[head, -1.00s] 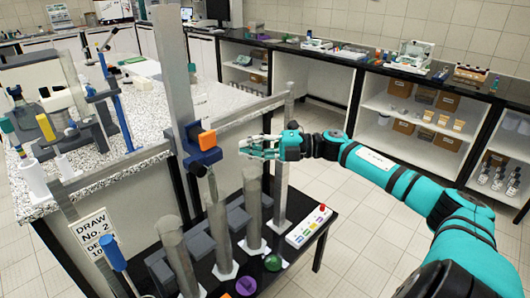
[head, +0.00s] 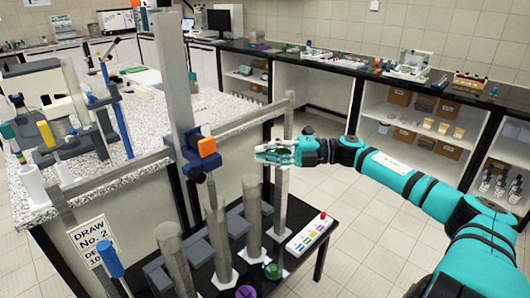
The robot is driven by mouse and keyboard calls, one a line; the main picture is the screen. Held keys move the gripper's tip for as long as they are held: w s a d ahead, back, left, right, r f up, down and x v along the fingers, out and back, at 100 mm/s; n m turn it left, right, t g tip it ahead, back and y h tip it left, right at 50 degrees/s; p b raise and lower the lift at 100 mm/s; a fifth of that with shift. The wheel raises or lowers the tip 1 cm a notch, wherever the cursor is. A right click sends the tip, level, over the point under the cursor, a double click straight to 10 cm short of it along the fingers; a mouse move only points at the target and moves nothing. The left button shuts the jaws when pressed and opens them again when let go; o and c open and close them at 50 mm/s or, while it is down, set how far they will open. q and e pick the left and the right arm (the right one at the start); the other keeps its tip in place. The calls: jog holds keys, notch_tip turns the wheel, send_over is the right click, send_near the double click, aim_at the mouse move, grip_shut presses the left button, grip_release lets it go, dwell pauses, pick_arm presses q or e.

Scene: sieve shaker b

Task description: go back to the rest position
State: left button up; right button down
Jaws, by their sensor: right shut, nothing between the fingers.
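My right gripper (head: 276,152) is shut and empty. It hangs in the air in the middle of the head view, in front of a grey upright post and above the black stand. Its teal arm comes in from the lower right. A blue-and-orange clamp block (head: 203,150) sits on the tall grey column, to the left of the gripper and apart from it. My left gripper is not in view.
Grey cylinders (head: 219,232) stand on the black stand (head: 302,258) below the gripper, with a white button panel (head: 310,234) at its right. A speckled worktop (head: 140,151) lies left. Shelves (head: 422,122) line the right wall. The floor at right is clear.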

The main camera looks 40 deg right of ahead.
dwell(0.5)
